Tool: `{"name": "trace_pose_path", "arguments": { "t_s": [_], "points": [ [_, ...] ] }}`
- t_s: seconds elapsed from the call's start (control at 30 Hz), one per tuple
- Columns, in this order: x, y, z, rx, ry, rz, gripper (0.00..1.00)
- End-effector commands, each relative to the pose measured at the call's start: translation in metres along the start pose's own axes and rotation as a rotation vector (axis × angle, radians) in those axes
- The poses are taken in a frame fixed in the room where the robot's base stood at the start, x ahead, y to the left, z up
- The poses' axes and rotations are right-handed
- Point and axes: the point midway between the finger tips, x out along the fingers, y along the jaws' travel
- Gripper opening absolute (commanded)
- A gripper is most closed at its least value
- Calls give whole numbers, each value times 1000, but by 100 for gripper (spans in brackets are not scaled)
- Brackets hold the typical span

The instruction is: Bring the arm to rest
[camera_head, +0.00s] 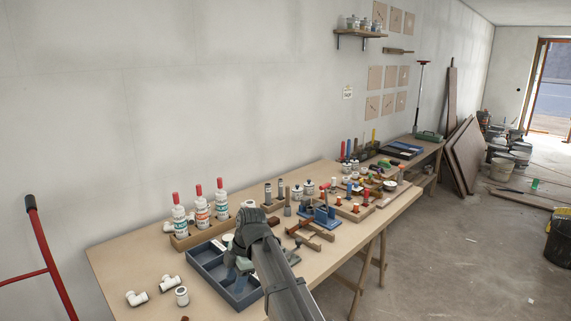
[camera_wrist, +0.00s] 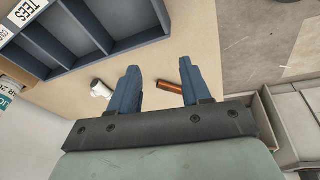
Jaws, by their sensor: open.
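My gripper (camera_wrist: 159,72) is open in the wrist view, with its two blue fingers apart and nothing held between them. It points down over the bench (camera_wrist: 135,52). A copper-coloured cylinder (camera_wrist: 167,87) lies on the bench and shows between the fingers, apart from them. A white pipe fitting (camera_wrist: 101,89) lies just left of the left finger.
A blue-grey divided tray (camera_head: 232,303) stands beside my arm; its "TEES" label (camera_wrist: 25,10) shows in the wrist view. Bottles in a wooden rack (camera_head: 188,241) stand behind it. White fittings (camera_head: 137,298) lie at the near left. Tools and small parts crowd the bench farther right.

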Motion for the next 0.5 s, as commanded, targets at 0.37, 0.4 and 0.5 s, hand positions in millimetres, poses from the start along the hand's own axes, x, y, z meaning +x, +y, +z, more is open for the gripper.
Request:
{"name": "trace_pose_path", "arguments": {
  "t_s": [0.37,0.4,0.5],
  "points": [
    [-26,-19,131,651,147,125,48],
    [-28,-22,143,717,165,134,48],
    [-30,-32,172,874,204,153,48]
  ]
}}
